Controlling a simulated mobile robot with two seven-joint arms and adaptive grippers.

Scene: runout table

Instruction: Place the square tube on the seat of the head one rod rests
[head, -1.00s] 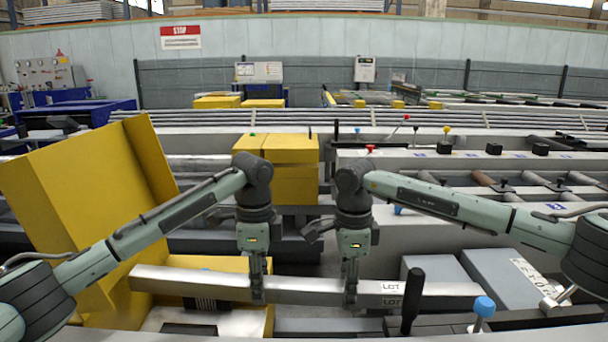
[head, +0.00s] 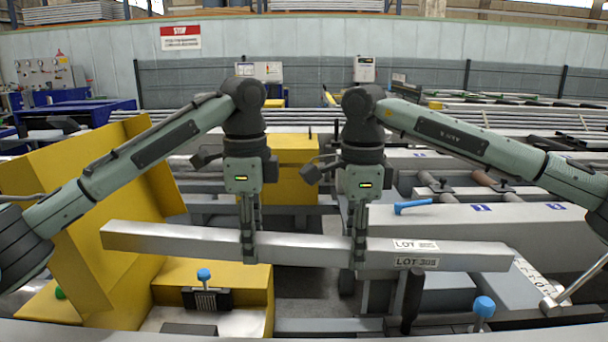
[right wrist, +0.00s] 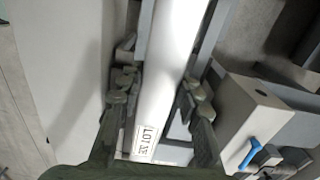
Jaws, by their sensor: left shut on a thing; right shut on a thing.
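The square tube (head: 310,247) is a long light-grey bar with white lot labels near its right end, spanning the lower middle of the head view. My left gripper (head: 249,256) is shut on it left of its middle. My right gripper (head: 358,258) is shut on it right of its middle. The tube is held up, tilting slightly down to the right in the picture. The right wrist view shows the tube (right wrist: 168,75) running between the fingers of my right gripper (right wrist: 160,100). I cannot tell which part is the seat of the head.
A yellow housing (head: 150,200) stands at left, with a yellow block carrying a blue knob (head: 204,275) below the tube. A black handle (head: 411,300) and another blue knob (head: 484,307) stand in front. Grey boxes lie at right, with a blue lever (head: 412,207) behind.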

